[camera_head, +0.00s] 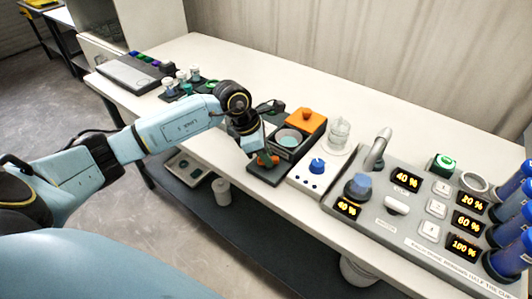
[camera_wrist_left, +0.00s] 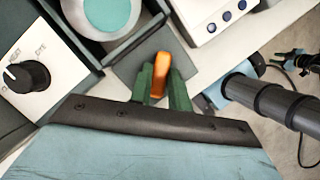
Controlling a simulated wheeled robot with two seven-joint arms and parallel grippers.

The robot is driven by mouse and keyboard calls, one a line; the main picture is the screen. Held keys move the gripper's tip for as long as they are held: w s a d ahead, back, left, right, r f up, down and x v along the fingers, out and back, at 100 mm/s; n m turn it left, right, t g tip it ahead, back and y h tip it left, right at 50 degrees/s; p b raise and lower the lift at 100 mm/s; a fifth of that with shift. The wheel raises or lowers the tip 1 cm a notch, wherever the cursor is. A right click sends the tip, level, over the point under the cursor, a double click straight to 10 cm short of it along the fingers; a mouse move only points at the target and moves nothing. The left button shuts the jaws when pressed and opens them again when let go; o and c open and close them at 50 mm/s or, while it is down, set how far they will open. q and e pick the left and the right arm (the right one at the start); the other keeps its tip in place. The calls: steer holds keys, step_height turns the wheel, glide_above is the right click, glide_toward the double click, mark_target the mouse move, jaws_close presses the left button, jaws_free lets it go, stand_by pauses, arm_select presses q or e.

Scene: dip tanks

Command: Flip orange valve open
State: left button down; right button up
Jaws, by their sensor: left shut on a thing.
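The orange valve handle (camera_wrist_left: 160,68) stands between the green fingers of my left gripper (camera_wrist_left: 160,90) in the left wrist view. The left gripper is shut on it. In the head view my left gripper (camera_head: 266,160) points down at the front of the dip tank station, and a small bit of the orange handle (camera_head: 275,159) shows beside the fingers. The valve's base is mostly hidden by the gripper. A dark plate (camera_head: 266,175) lies under it.
A dark tank with a teal bath (camera_head: 288,138) and an orange block (camera_head: 303,119) sits just behind. A white box with a blue knob (camera_head: 317,166) stands to the right, then a grey panel (camera_head: 400,232) with displays. A black dial (camera_wrist_left: 27,76) is left in the wrist view.

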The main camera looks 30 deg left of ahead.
arm_select(q)
steer(key=n, duration=0.2)
steer(key=n+t+y, duration=0.1)
steer(key=n, duration=0.2)
steer(key=shift+d+y+p, duration=0.15)
steer(key=shift+y+p, duration=0.15)
steer(key=shift+p, duration=0.1)
steer(key=shift+s+d+n+t+y, duration=0.1)
steer(key=shift+n+t+y, duration=0.25)
steer(key=shift+n, duration=0.8)
steer(key=shift+n+t+y, duration=0.15)
steer(key=shift+n+y, duration=0.3)
steer(key=shift+n, duration=0.7)
steer(key=c, duration=1.3)
jaws_free()
steer(key=v, duration=1.3)
steer(key=shift+r, duration=0.25)
